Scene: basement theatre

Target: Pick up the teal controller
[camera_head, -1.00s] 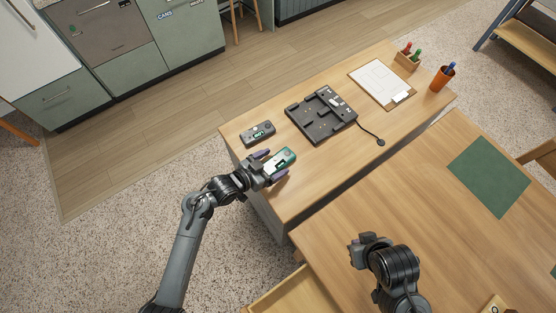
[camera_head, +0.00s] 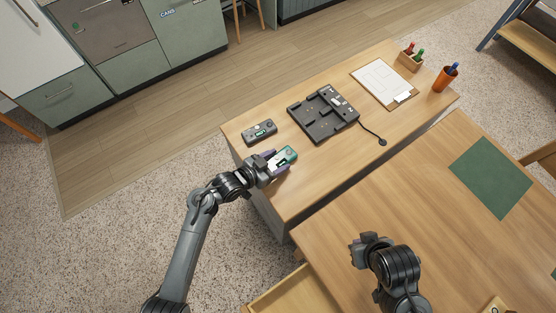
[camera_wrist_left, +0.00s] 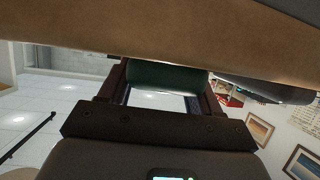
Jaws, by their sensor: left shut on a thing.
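The teal controller (camera_head: 285,155) lies at the near left part of the wooden desk, with a pale panel on its top. My left gripper (camera_head: 279,163) is shut on it, with one finger on each side. In the left wrist view the controller (camera_wrist_left: 166,77) shows as a dark green block between the two fingers (camera_wrist_left: 165,92), close to the wooden surface. Whether it is lifted clear of the desk cannot be told. My right gripper (camera_head: 360,248) is over the nearer table at the lower right; its fingers are not clear enough to judge.
A dark grey controller (camera_head: 259,132) lies just beyond the teal one. A black dock (camera_head: 322,114) with a cable is to its right. The desk front right of the gripper is clear.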

